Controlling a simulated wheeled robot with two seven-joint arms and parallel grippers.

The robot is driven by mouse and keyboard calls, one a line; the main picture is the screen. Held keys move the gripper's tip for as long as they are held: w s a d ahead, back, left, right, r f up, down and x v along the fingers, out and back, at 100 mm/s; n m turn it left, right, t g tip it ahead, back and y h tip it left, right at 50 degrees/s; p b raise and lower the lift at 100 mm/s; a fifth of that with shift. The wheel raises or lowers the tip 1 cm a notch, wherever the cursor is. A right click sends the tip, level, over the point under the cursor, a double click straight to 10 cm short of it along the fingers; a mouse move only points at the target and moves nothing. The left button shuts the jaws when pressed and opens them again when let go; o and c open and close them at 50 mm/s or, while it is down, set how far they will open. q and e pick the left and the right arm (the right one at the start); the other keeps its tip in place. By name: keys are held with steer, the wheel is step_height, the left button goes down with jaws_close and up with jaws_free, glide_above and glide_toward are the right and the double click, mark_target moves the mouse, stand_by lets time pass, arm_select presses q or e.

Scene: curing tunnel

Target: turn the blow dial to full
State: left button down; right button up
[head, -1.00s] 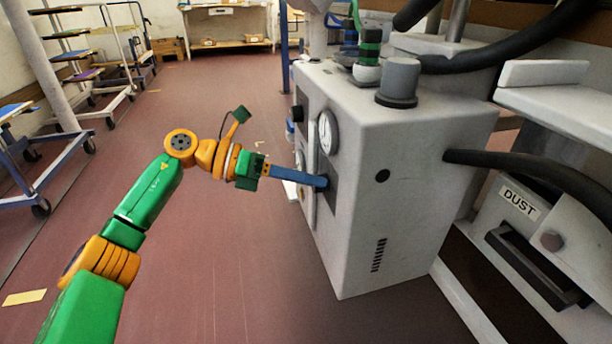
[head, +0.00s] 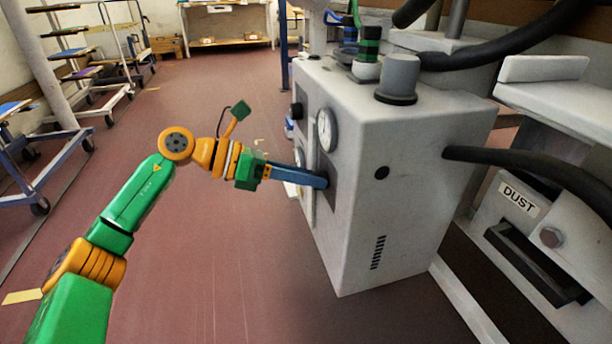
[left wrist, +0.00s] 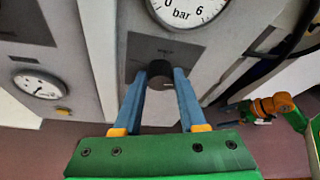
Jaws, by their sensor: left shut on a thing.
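The blow dial (left wrist: 160,70) is a dark round knob on a dark plate on the grey machine's face. In the left wrist view it sits between the tips of the two blue fingers of my left gripper (left wrist: 160,80), which is shut on it. In the head view the left gripper (head: 325,181) reaches the machine's left face below a white gauge, and its fingers hide the dial. The dial's marks are too small and dark to read. Part of my right arm with its gripper (left wrist: 236,112) shows small at the right of the left wrist view; its jaws are unclear.
The grey machine (head: 400,180) carries a round gauge (head: 326,130) above the dial. A black hose (head: 530,172) leaves its right side towards a unit marked DUST (head: 518,200). Wheeled racks (head: 50,160) stand at the left. The floor between is clear.

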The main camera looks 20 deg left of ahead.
arm_select(q)
steer(key=shift+c, duration=2.3)
jaws_free()
steer(key=p+v, duration=0.1)
steer(key=v, duration=0.6)
arm_select(e)
steer(key=f, duration=0.1)
steer(key=s+f+g, duration=0.1)
steer(key=f, duration=0.1)
steer(key=shift+d, duration=0.2)
